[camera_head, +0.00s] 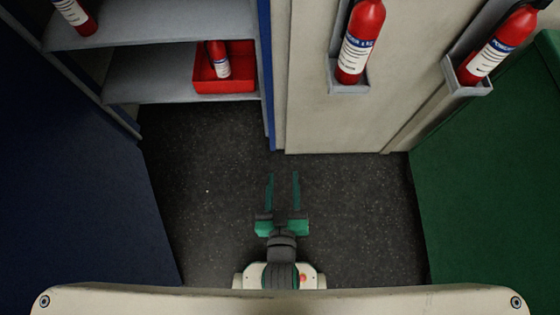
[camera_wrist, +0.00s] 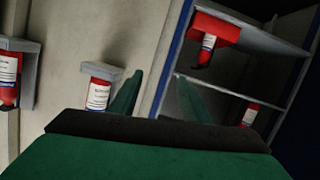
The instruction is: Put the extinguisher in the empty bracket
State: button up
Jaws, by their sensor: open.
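My gripper (camera_head: 283,177) is open and empty over the dark floor, apart from every extinguisher. Its green fingers also show in the wrist view (camera_wrist: 158,82). One red extinguisher (camera_head: 360,42) sits in a grey bracket (camera_head: 348,89) on the beige wall; a second (camera_head: 494,48) sits in another bracket (camera_head: 468,90) to its right. A third extinguisher (camera_head: 217,60) is in a red bin (camera_head: 236,87) on a shelf. A fourth (camera_head: 75,16) stands on the upper shelf at top left. No empty bracket shows; extinguisher tops are partly cut off.
The grey shelves (camera_head: 150,88) stand at upper left with a blue upright (camera_head: 266,90) on their right side. A dark blue surface (camera_head: 60,180) is at left and a green one (camera_head: 490,180) at right. The floor (camera_head: 355,215) between them is clear.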

jog(key=s+r+m, duration=0.1)
jog(key=s+r, duration=0.1)
jog(key=s, duration=1)
jog(key=shift+s+a+r+m, duration=0.15)
jog(key=shift+a+r+m, duration=0.15)
jog(key=shift+m, duration=0.1)
jog(key=c, duration=0.3)
